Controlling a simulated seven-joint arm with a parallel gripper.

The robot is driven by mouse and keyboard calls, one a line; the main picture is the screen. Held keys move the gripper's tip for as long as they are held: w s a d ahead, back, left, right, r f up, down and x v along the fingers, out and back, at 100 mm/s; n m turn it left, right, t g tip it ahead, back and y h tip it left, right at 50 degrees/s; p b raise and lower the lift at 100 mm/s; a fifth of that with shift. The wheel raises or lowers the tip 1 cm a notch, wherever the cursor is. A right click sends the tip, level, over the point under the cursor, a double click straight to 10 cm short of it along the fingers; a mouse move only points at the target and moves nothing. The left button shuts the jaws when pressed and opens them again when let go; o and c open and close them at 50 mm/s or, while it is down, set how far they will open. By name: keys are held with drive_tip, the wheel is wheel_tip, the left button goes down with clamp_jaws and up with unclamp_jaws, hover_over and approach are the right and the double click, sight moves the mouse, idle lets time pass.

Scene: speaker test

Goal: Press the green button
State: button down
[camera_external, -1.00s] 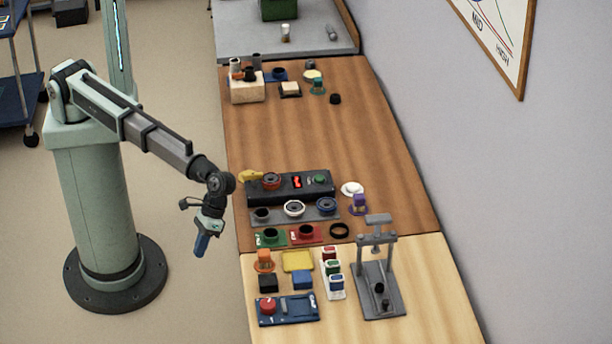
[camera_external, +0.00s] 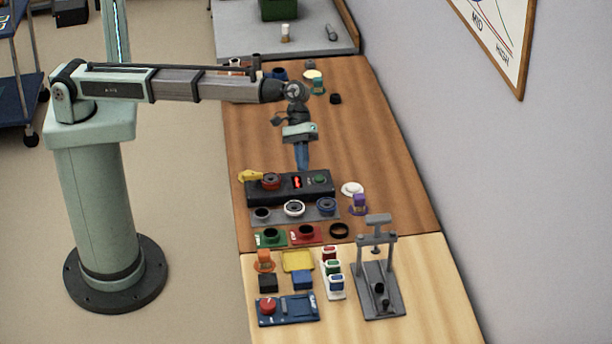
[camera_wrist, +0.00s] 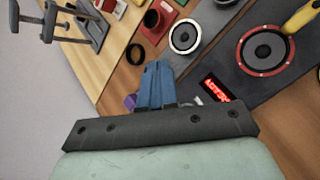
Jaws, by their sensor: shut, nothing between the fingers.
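The green button (camera_external: 319,179) sits at the right end of a black panel (camera_external: 262,196), to the right of its red lit display (camera_external: 297,183). My gripper (camera_external: 302,168) is above the panel's back edge, a little left of the button in the external view. Its blue fingers (camera_wrist: 157,85) are shut together and hold nothing. The wrist view shows the red display (camera_wrist: 217,88) to the right of the fingers. The green button cannot be made out there; the gripper body covers that part. I cannot tell how high the fingertips are above the panel.
A grey strip (camera_external: 277,212) with several speakers lies in front of the panel. A yellow object (camera_external: 250,176) is at its left end. A white disc (camera_external: 352,188) and a purple piece (camera_external: 359,203) stand to the right. A grey press (camera_external: 377,270) stands in front.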

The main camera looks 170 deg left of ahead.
wheel_tip(320, 180, up, 3)
drive_tip(key=n+y, duration=0.1)
hover_over(318, 176)
drive_tip(key=shift+s+r+t, duration=0.1)
drive_tip(key=shift+r+t, duration=0.1)
drive_tip(key=shift+t, duration=0.1)
drive_tip(key=shift+f, duration=4.45)
drive_tip(key=shift+f, duration=0.9)
drive_tip(key=shift+r, duration=0.95)
drive_tip(key=shift+r, duration=2.5)
